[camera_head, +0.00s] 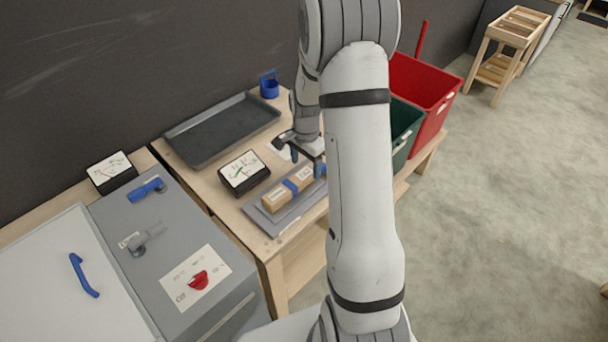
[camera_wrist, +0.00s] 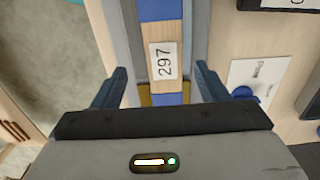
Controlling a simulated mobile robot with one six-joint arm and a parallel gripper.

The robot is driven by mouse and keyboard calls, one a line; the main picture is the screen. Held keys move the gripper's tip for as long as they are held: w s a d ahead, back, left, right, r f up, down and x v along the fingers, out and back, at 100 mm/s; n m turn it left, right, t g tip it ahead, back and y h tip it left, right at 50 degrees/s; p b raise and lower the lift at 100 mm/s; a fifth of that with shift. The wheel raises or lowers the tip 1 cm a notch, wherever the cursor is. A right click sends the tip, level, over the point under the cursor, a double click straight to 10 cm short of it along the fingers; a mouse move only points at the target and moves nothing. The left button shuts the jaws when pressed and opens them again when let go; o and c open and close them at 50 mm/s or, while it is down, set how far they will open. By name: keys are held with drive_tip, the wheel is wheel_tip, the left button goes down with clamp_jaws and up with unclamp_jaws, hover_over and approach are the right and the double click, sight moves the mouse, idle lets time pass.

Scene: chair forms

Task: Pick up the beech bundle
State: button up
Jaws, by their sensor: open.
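The beech bundle (camera_head: 275,200) is a long pale-wood bundle with blue bands and a white label. It lies on a flat grey tray (camera_head: 268,222) on the wooden bench. My gripper (camera_head: 307,162) is open over the bundle's far right end in the head view, partly hidden by my arm. In the wrist view the bundle (camera_wrist: 164,34) runs up the middle with its label "297". The fingers of my gripper (camera_wrist: 161,78) stand apart on either side of it, with gaps.
A black-framed gauge (camera_head: 243,173) stands close left of the bundle. A dark empty tray (camera_head: 222,128) and a blue cup (camera_head: 269,85) lie farther back. Green (camera_head: 405,125) and red (camera_head: 428,95) bins stand right, partly behind my arm. A grey cabinet (camera_head: 175,225) with handles is at left.

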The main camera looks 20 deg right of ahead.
sight(305, 173)
drive_tip(key=shift+w+f+p, duration=0.2)
drive_tip(key=shift+f+p, duration=0.65)
drive_tip(key=shift+f, duration=1.6)
drive_tip(key=c, duration=1.4)
drive_tip(key=shift+o, duration=0.2)
drive_tip(key=shift+r, duration=0.2)
